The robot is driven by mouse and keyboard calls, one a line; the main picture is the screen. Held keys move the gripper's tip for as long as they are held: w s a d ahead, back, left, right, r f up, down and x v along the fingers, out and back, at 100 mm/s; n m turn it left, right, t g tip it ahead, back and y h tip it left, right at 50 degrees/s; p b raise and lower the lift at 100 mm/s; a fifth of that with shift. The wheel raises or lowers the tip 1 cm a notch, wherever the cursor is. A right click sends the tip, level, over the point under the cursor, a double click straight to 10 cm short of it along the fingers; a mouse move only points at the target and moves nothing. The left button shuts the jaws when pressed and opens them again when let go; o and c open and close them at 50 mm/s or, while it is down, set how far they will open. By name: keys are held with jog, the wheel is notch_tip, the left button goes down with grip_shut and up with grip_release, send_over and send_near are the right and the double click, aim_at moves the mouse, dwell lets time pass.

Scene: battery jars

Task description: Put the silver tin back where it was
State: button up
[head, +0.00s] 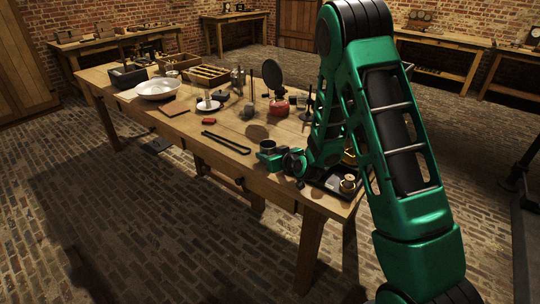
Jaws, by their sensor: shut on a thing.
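My gripper (267,158) is at the near edge of the wooden table (180,125), toward its right end. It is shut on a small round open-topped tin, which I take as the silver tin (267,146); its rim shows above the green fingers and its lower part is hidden. Its colour looks dull in this light. I cannot tell whether its base touches the table. Just right of my gripper is a dark tray (318,176), partly hidden by my arm, with a small pale round jar (348,183) in it.
A black bracket-shaped bar (226,143) lies left of my gripper. Farther back stand a red burner (279,107), a dark disc on a stand (272,74), a white basin (158,88) and a compartmented wooden box (208,75). Bare tabletop lies around the bar.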

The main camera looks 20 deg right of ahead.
jog(key=o, duration=1.1)
jog(key=v, duration=1.1)
jog(key=shift+s+d+r, duration=0.1)
jog(key=shift+s, duration=0.1)
jog(key=shift+s+r, duration=0.15)
jog(key=shift+s, duration=0.1)
